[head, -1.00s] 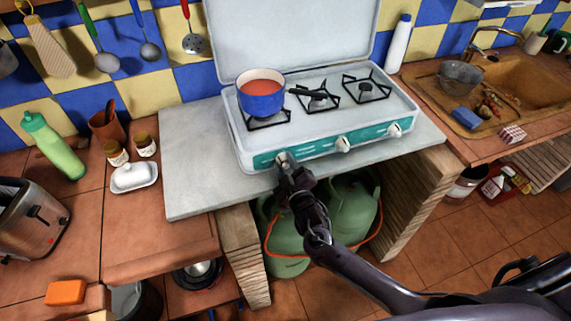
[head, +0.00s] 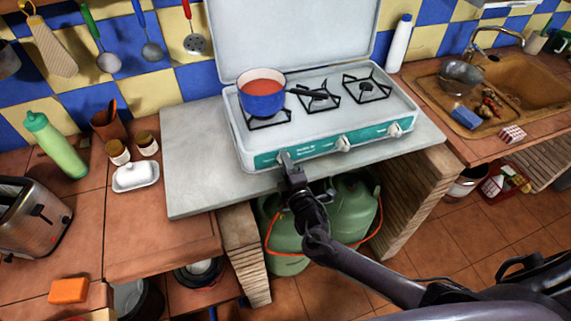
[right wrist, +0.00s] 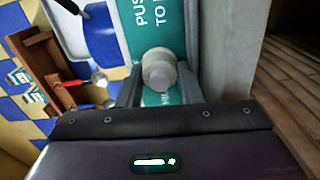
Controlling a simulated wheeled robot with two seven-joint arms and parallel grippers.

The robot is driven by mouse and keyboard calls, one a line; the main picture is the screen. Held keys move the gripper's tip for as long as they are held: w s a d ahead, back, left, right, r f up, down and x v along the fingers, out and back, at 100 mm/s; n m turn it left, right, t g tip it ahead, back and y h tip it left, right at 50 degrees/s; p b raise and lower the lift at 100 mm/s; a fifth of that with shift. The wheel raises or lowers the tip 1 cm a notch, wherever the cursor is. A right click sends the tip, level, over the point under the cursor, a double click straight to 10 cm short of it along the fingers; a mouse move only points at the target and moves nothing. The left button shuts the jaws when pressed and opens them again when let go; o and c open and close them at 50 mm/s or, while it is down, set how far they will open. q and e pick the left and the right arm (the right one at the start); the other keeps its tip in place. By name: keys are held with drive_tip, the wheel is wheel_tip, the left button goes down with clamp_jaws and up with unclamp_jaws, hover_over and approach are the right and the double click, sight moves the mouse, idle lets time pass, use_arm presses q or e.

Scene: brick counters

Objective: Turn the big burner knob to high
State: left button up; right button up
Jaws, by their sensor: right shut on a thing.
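The white camp stove (head: 236,133) has a teal front panel with several white knobs. The left knob is the one at my right gripper (head: 287,160), which reaches it from below and in front. In the right wrist view the pale round knob (right wrist: 158,68) sits between the two fingers of the gripper (right wrist: 159,90), which are shut on it. Teal panel lettering shows beside it, partly cut off. In the head view the gripper mostly hides this knob, so its pointer setting cannot be read. My left gripper is not in view.
A blue pot (head: 262,104) with red contents stands on the left burner, its dark handle pointing right. The lid (head: 290,40) is up behind. Green gas bottles (head: 352,210) stand under the grey counter slab (head: 190,170). A white butter dish (head: 135,177) lies left.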

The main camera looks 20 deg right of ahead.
drive_tip(key=shift+f+n, duration=0.1)
drive_tip(key=shift+n, duration=0.2)
idle(0.4)
drive_tip(key=o, duration=1)
drive_tip(key=s+b, duration=0.1)
drive_tip(key=s, duration=0.7)
drive_tip(key=shift+d, duration=0.1)
